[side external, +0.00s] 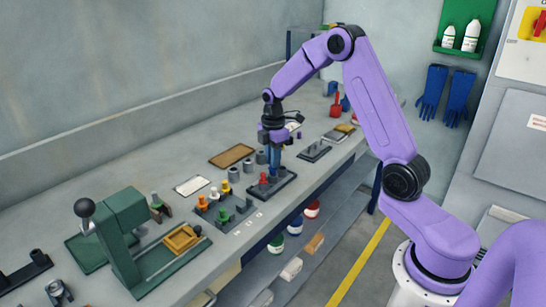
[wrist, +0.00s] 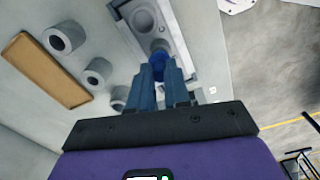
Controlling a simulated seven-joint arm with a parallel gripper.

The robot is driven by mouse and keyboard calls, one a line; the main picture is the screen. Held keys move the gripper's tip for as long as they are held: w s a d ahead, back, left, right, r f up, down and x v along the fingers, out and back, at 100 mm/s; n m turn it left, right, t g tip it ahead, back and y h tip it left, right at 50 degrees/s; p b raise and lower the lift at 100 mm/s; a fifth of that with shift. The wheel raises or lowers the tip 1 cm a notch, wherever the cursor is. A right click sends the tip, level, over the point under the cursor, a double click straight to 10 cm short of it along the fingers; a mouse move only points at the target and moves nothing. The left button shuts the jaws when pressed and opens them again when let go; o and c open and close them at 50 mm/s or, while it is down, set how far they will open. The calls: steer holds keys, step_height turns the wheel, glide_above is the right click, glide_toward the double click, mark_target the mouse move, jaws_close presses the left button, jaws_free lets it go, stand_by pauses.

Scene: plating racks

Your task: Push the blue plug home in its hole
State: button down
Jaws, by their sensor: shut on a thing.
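My gripper (side external: 272,157) points down over the dark block (side external: 286,186) near the front of the bench. Its blue fingers (wrist: 160,76) are shut on the blue plug (wrist: 158,62), which shows between the fingertips in the wrist view. The plug is at or just above the block, which also shows in the wrist view (wrist: 176,32). The fingers hide the plug's lower part, so I cannot tell how deep it sits in a hole. A round grey recess (wrist: 143,18) shows farther along the block. A red plug (side external: 264,178) stands at the block's left end in the side view.
Several grey cylinders (side external: 233,174) stand left of the block, with a brown board (side external: 231,156) behind. A dark rack with coloured plugs (side external: 222,212) and a green press (side external: 125,240) stand farther left. A flat dark tray (side external: 314,151) lies to the right.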

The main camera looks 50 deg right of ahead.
steer(key=shift+f, duration=1)
steer(key=c, duration=1)
jaws_free()
step_height(320, 180, up, 17)
steer(key=shift+r, duration=0.15)
steer(key=shift+s, duration=0.1)
steer(key=shift+c, duration=0.4)
